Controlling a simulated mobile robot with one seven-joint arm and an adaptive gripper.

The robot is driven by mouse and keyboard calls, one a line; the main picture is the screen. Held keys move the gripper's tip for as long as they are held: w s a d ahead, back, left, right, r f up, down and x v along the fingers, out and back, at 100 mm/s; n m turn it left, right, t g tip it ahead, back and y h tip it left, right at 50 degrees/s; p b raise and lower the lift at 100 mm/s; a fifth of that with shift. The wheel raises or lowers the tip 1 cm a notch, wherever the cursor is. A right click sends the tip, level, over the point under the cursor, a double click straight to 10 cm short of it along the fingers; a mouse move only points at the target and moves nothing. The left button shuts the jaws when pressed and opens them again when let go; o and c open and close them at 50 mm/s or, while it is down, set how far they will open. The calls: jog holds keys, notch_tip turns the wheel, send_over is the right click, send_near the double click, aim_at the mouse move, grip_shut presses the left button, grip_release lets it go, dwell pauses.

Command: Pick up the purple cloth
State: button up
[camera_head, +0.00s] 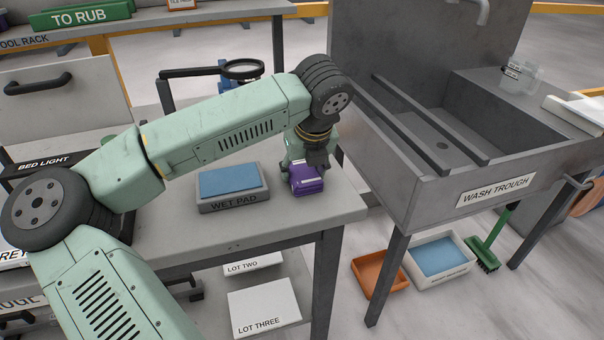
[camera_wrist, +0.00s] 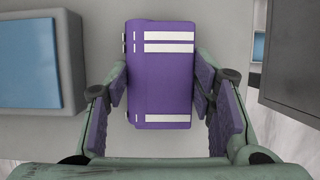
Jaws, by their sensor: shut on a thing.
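The purple cloth (camera_head: 308,180) is a small folded block with white stripes near the right end of the table. In the wrist view the cloth (camera_wrist: 160,80) lies between the two fingers. My gripper (camera_wrist: 160,110) is shut on it, with a purple-padded finger at each side. In the head view my gripper (camera_head: 296,170) points down at the cloth, and the arm hides part of it. The cloth appears at or just above the table top; I cannot tell whether it touches.
The wet pad (camera_head: 233,190), a grey tray with a blue top, sits just left of the cloth. A magnifier (camera_head: 243,69) stands behind. The wash trough (camera_head: 440,190) is to the right. The table's front right corner (camera_head: 345,208) is clear.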

aim_at(300, 165)
jog(key=c, duration=0.5)
jog(key=shift+r, duration=0.1)
jog(key=shift+r+p, duration=0.35)
jog(key=shift+p, duration=0.55)
jog(key=shift+r+b, duration=0.1)
jog(key=shift+b, duration=0.35)
notch_tip(300, 165, up, 3)
jog(key=shift+f+b, duration=0.1)
jog(key=shift+b, duration=0.55)
jog(key=s+a+b, duration=0.1)
jog(key=s, duration=0.4)
jog(key=s+a+r+b, duration=0.1)
jog(key=s+a+b, duration=0.1)
jog(key=s, duration=0.3)
jog(key=s+a+b, duration=0.1)
jog(key=s+a, duration=0.1)
jog(key=s, duration=0.3)
jog(key=shift+a+r, duration=0.15)
jog(key=shift+r, duration=0.15)
